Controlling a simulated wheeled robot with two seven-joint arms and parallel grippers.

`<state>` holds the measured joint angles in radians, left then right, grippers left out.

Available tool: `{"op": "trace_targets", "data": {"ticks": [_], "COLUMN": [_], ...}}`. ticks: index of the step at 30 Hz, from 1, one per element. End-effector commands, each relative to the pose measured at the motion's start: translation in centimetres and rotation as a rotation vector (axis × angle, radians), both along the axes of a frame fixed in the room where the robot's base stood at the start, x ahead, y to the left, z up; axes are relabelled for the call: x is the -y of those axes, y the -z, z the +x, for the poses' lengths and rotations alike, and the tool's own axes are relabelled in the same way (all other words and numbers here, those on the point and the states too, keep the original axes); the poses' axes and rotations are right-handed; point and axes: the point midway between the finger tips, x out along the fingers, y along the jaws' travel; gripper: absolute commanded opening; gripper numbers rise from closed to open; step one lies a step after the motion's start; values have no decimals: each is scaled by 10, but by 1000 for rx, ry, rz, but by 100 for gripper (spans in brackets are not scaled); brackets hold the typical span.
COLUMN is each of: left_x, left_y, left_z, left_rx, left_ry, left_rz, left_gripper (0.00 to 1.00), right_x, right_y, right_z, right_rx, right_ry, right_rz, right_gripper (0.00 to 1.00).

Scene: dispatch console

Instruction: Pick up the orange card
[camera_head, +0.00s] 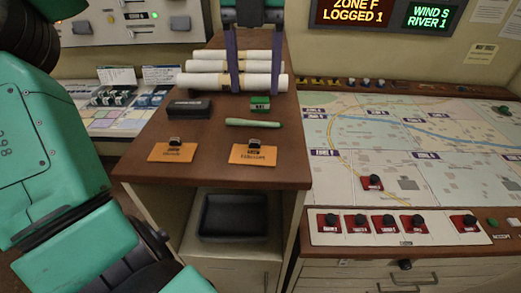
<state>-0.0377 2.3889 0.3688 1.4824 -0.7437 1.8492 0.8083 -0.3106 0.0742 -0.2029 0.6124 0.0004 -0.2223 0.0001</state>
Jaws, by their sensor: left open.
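Two orange cards lie flat on the brown desk top near its front edge, one on the left (160,156) and one on the right (240,158). Each has a small dark clip-like piece at its back edge and dark print too small to read. My left gripper (255,93) is open, its two purple fingers pointing down, apart, in front of the white paper rolls and behind the cards. Nothing shows held between the fingers. Both cards are in full view and clear of the gripper. My right gripper is not in view.
White paper rolls (205,79) lie across the back of the desk top (215,135). A black case (189,108), a small green box (260,103) and a green rod (252,123) lie between rolls and cards. A map table (335,190) with red-based knobs stands right; a black tray (234,217) sits below.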

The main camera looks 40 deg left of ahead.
Motion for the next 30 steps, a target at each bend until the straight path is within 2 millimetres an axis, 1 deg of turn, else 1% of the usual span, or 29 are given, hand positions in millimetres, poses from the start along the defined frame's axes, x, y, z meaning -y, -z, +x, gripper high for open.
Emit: {"op": "trace_targets", "data": {"ticks": [1, 3, 6, 11, 14, 15, 17, 20, 24, 25, 26, 27, 30], "left_x": [0, 0, 0, 0, 1, 1, 1, 1, 0, 0, 0, 0, 0], "left_y": [13, 31, 52, 72, 89, 97, 109, 118, 119, 119, 119, 119, 118], "left_z": [-1, -1, -1, -2, -6, -7, -6, -6, -6, -6, -6, -6, -6], "left_rx": [-5, -4, -3, -3, -4, -4, -3, 1, 1, 1, 1, 1, 1], "left_ry": [2, 3, 2, 2, 4, 3, 2, 0, -1, -1, -1, -1, -1], "left_rz": [-3, -4, -3, -3, -5, -5, -3, -1, 0, 0, -1, -1, -1], "left_gripper": [65, 65, 65, 65, 65, 65, 65, 65, 65, 61, 50, 34, 0], "right_x": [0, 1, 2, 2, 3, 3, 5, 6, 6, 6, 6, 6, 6], "right_y": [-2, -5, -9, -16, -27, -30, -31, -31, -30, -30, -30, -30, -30], "right_z": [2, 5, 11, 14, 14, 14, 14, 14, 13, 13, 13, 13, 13], "right_rx": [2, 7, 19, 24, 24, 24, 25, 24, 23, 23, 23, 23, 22], "right_ry": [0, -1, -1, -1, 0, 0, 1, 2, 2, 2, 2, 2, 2], "right_rz": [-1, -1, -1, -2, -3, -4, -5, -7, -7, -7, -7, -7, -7], "right_gripper": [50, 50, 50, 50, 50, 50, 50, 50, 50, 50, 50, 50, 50]}}
